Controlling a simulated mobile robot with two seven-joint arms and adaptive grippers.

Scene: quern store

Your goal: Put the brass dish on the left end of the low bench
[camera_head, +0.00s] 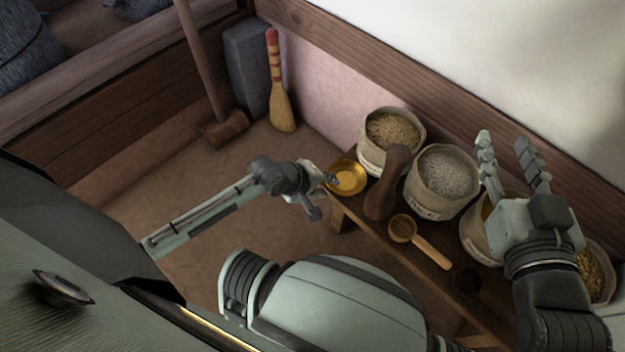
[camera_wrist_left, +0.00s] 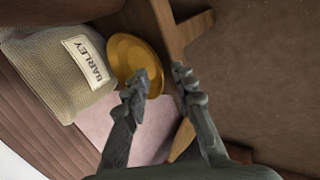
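The brass dish (camera_head: 350,178) lies on the left end of the low bench (camera_head: 377,232), beside the barley sack. It also shows in the left wrist view (camera_wrist_left: 124,56), next to the sack. My left gripper (camera_head: 323,195) is open at the dish's left rim. In the left wrist view one finger of the left gripper (camera_wrist_left: 161,80) overlaps the dish and the other stands clear of it, with a gap between them. Whether the finger touches the dish I cannot tell. My right gripper (camera_head: 513,155) is open and raised over the right part of the bench, with nothing visible between its fingers.
The barley sack (camera_wrist_left: 62,72) and another grain sack (camera_head: 441,182) stand along the wall side of the bench. A dark wooden pestle-like object (camera_head: 385,188) and a wooden scoop (camera_head: 419,240) are on the bench. A broom (camera_head: 280,95) and mallet (camera_head: 225,129) stand at the back; floor left is clear.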

